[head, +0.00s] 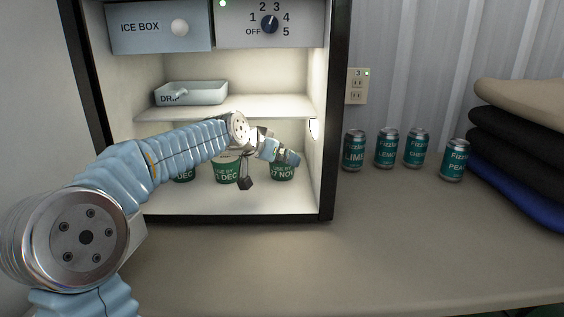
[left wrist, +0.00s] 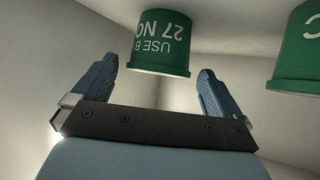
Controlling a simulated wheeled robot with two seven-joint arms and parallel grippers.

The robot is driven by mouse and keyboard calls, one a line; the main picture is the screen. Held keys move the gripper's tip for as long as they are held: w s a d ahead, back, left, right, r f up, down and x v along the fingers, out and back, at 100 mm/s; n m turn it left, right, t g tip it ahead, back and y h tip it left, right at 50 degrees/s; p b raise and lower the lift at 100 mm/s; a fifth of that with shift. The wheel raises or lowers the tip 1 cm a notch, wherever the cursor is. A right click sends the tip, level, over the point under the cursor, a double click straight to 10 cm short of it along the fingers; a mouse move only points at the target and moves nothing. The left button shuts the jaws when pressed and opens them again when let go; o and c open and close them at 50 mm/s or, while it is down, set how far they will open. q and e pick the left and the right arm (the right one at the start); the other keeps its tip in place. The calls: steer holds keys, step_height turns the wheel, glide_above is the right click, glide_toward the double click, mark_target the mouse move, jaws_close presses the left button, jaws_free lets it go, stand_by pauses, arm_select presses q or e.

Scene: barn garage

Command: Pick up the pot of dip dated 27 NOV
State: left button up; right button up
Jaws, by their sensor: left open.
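The green pot marked USE BY 27 NOV (head: 283,174) stands on the floor of the open fridge, at the right. In the left wrist view this pot (left wrist: 160,45) appears upside down, just beyond and between my left fingertips. My left gripper (head: 281,155) reaches into the fridge and is open and empty at this pot, partly covering its top. Its two blue fingers (left wrist: 155,83) are spread wide. A green pot with a DEC date (head: 227,173) stands in the middle. Another DEC pot (head: 184,175) is at the left, partly behind my arm. My right gripper is not in view.
A shelf (head: 280,107) lies above the pots, with a drip tray (head: 205,93) on it. The fridge's right wall is close beside the 27 NOV pot. Several Fizzler cans (head: 387,149) and folded cloths (head: 520,140) stand outside on the counter (head: 400,240).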

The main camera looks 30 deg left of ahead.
arm_select(q)
steer(key=x, duration=0.5)
steer(key=shift+w+p, duration=0.3)
steer(key=shift+d, duration=0.1)
steer(key=c, duration=1)
steer(key=shift+r, duration=0.25)
